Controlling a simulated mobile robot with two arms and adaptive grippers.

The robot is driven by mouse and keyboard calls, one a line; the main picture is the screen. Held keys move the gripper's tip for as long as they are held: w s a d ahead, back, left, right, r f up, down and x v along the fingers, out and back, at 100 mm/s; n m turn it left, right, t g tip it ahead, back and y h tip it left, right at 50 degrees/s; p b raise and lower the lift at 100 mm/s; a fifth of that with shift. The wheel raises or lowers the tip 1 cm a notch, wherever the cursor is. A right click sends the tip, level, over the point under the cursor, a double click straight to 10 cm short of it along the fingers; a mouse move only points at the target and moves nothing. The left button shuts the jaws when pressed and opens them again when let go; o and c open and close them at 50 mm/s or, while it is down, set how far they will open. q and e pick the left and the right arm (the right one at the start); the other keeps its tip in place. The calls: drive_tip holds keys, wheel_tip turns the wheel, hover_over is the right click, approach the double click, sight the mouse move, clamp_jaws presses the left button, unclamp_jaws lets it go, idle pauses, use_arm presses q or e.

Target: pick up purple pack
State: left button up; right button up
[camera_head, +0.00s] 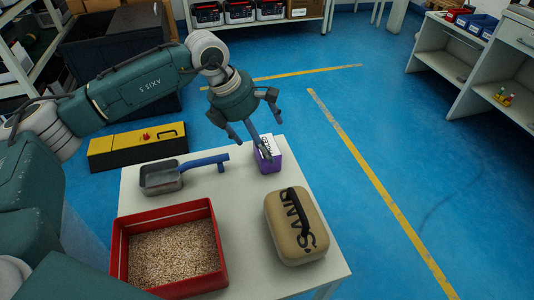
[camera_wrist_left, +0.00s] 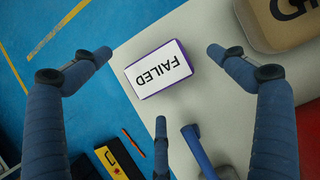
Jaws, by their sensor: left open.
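The purple pack (camera_head: 267,160) stands near the far edge of the white table, under my left gripper. My left gripper (camera_head: 252,143) is open above the pack. One finger overlaps the pack in the head view. In the left wrist view the spread fingers of my left gripper (camera_wrist_left: 160,75) frame the pack, which lies between them with gaps on both sides. My right gripper is not in view.
A yellow-black box (camera_head: 138,147) lies beyond the table. Blue floor is clear to the right.

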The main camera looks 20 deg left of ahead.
sight(268, 145)
use_arm(q)
drive_tip(key=x, duration=0.4)
drive_tip(key=shift+w+f, duration=0.15)
drive_tip(key=shift+w, duration=0.15)
drive_tip(key=c, duration=2)
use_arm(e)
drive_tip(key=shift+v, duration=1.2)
use_arm(q)
drive_tip(key=shift+r, duration=0.2)
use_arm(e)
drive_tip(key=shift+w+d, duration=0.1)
use_arm(q)
drive_tip(key=shift+r, duration=0.25)
drive_tip(key=shift+c, duration=0.9)
wheel_tip(268, 145, up, 19)
drive_tip(key=shift+f+p, duration=0.15)
drive_tip(key=shift+p, duration=1.05)
drive_tip(key=shift+c, duration=1.1)
drive_tip(key=shift+r, duration=0.4)
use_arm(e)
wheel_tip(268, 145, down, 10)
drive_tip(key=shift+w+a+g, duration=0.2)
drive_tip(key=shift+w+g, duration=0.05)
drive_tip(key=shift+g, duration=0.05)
